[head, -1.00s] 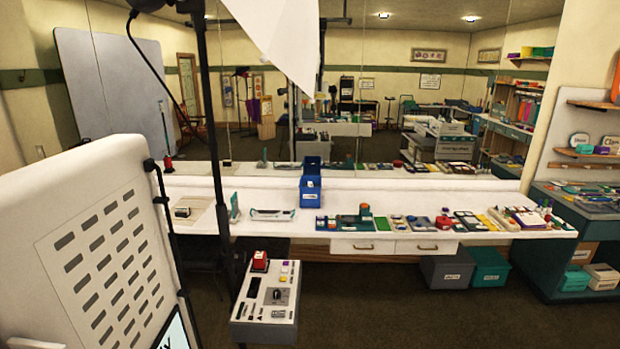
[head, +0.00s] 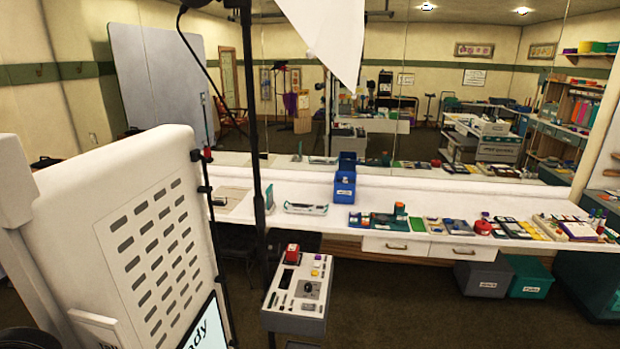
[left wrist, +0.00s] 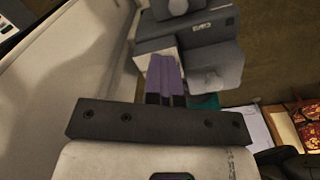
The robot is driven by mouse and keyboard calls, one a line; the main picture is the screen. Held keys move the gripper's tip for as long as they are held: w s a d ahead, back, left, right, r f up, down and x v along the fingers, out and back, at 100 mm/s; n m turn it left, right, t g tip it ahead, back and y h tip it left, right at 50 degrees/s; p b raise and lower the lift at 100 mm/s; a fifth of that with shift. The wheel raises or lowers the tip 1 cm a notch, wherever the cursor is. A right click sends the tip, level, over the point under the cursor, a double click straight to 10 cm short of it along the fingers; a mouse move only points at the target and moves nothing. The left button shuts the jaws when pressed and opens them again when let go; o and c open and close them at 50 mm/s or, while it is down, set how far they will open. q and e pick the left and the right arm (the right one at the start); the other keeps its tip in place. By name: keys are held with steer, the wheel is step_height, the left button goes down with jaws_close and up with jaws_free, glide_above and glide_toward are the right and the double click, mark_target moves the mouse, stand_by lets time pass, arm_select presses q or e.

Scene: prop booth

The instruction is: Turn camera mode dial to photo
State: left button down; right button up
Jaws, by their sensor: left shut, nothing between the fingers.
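A control box (head: 290,322) with a pale top stands low at the front middle of the head view. A round black dial (head: 312,287) sits on its top; its markings are too small to read. No gripper shows in the head view. In the left wrist view my left gripper (left wrist: 166,62) has its purple fingers together and empty. A grey boxy device (left wrist: 190,40) with a small label and rounded knob-like parts is just beyond the fingertips. I cannot tell whether they touch it, or whether this is the camera.
A white slotted panel (head: 100,225) with a screen (head: 208,328) fills the left. A black stand (head: 254,150) rises beside the control box. Behind is a long white counter (head: 400,180) with a blue bin (head: 345,190) and several small items. Open floor (head: 400,310) lies right of the box.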

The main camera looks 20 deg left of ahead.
arm_select(q)
steer(key=shift+s+d+g, duration=0.1)
steer(key=shift+s+g, duration=0.2)
steer(key=shift+s, duration=0.05)
steer(key=shift+s+d+r+p, duration=0.1)
steer(key=shift+s+r+p, duration=0.35)
steer(key=shift+r+p, duration=0.55)
steer(key=r, duration=0.1)
steer(key=r+p, duration=0.1)
steer(key=p, duration=0.1)
steer(key=shift+w+r, duration=0.25)
steer(key=shift+r, duration=0.15)
steer(key=shift+r+p, duration=0.15)
steer(key=shift+p, duration=0.2)
arm_select(e)
steer(key=v, duration=0.4)
steer(key=shift+w+d+r, duration=0.2)
steer(key=shift+r, duration=0.15)
arm_select(q)
steer(key=shift+d, duration=0.1)
arm_select(e)
steer(key=shift+d, duration=0.1)
